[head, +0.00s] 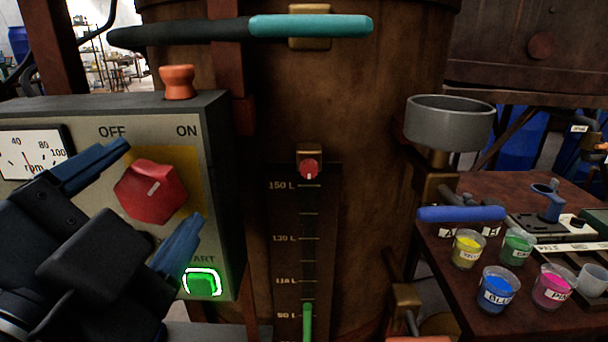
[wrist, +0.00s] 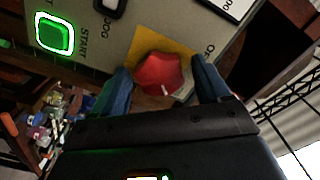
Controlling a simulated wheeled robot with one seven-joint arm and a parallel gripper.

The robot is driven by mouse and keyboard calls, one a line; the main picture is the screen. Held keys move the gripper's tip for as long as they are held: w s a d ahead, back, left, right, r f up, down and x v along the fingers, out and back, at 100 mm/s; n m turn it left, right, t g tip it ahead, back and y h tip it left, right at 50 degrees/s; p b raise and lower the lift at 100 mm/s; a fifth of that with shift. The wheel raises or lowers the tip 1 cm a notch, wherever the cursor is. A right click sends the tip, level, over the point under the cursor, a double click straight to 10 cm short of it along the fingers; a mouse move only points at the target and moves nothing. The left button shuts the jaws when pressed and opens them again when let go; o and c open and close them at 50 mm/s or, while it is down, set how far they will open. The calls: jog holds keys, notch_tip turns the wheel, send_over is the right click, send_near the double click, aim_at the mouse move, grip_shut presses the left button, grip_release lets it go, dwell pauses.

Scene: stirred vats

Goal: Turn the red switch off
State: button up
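The red switch (head: 151,191) is a faceted knob on a yellow plate on the front of a grey control box (head: 228,200). Its white mark slants up and right, toward the ON label rather than OFF. My gripper (head: 157,187) is open in front of the box, one blue finger above left of the knob and the other below right. In the wrist view, the red knob (wrist: 160,73) sits between the two open fingertips (wrist: 161,66), with gaps visible beside it. I cannot tell how far the fingertips are from the panel. Part of the panel is hidden by my gripper.
A lit green START button (head: 202,283) is just below the lower finger. An rpm gauge (head: 32,152) is at left, and an orange knob (head: 178,82) tops the box. A teal-ended lever (head: 310,26) crosses above. Colour cups (head: 497,290) stand on the right table.

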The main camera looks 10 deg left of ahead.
jog(key=c, duration=1)
jog(key=shift+o, duration=0.2)
jog(key=shift+n, duration=0.3)
jog(key=n+p, duration=0.1)
jog(key=n, duration=0.3)
jog(key=n+p, duration=0.2)
jog(key=n, duration=0.2)
jog(key=shift+r+n, duration=0.1)
jog(key=shift+n, duration=0.2)
jog(key=n+p, duration=0.3)
jog(key=n, duration=0.2)
jog(key=shift+p, duration=0.4)
jog(key=shift+n+p, duration=1.15)
jog(key=shift+n, duration=0.85)
